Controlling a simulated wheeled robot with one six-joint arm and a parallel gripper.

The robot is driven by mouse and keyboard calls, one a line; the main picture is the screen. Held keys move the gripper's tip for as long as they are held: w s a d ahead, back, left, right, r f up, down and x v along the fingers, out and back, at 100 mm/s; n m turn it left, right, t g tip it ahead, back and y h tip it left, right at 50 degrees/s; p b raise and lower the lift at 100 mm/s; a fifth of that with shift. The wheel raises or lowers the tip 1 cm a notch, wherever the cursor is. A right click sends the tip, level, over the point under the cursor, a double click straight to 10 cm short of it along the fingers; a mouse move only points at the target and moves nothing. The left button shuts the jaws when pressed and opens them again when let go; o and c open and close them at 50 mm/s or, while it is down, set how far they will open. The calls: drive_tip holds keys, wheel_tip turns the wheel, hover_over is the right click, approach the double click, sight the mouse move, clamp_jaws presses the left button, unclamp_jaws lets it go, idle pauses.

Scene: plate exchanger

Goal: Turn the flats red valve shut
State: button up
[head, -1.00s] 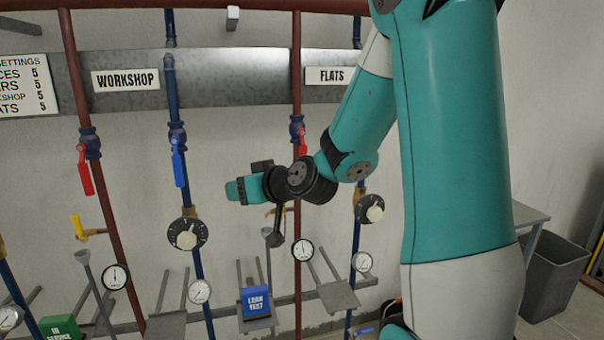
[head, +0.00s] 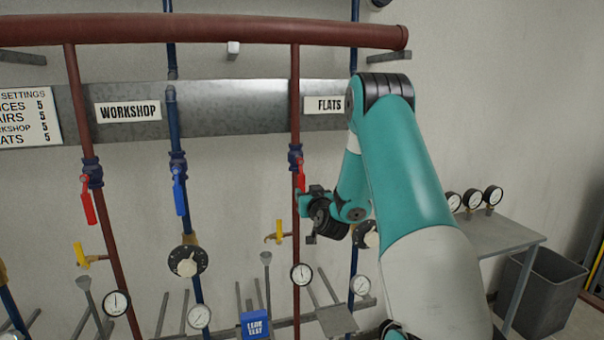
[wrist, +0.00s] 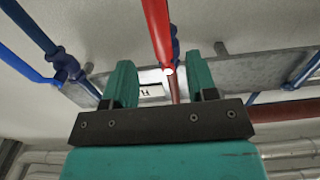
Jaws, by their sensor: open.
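The flats red valve has a blue body (head: 295,156) on the red pipe below the FLATS sign (head: 328,104). Its red lever (head: 301,177) hangs down along the pipe, its lower end partly hidden by my gripper. My gripper (head: 303,203) is at the lever's lower end, jaws open. In the wrist view the red lever (wrist: 158,30) comes down from the top, its tip appearing between the two teal fingers of my gripper (wrist: 163,78). I see gaps on both sides; I cannot tell how deep the lever sits between them.
A yellow tap (head: 277,234) and a gauge (head: 302,274) are below my gripper on the flats pipe. A blue-levered pipe (head: 179,192) and the workshop red lever (head: 87,205) stand to the left. A table with gauges (head: 490,235) and a grey bin (head: 540,293) are at right.

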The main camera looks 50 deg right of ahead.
sight(302, 187)
drive_tip(key=p+x, duration=0.3)
drive_tip(key=x, duration=0.4)
drive_tip(key=shift+w, duration=0.2)
clamp_jaws()
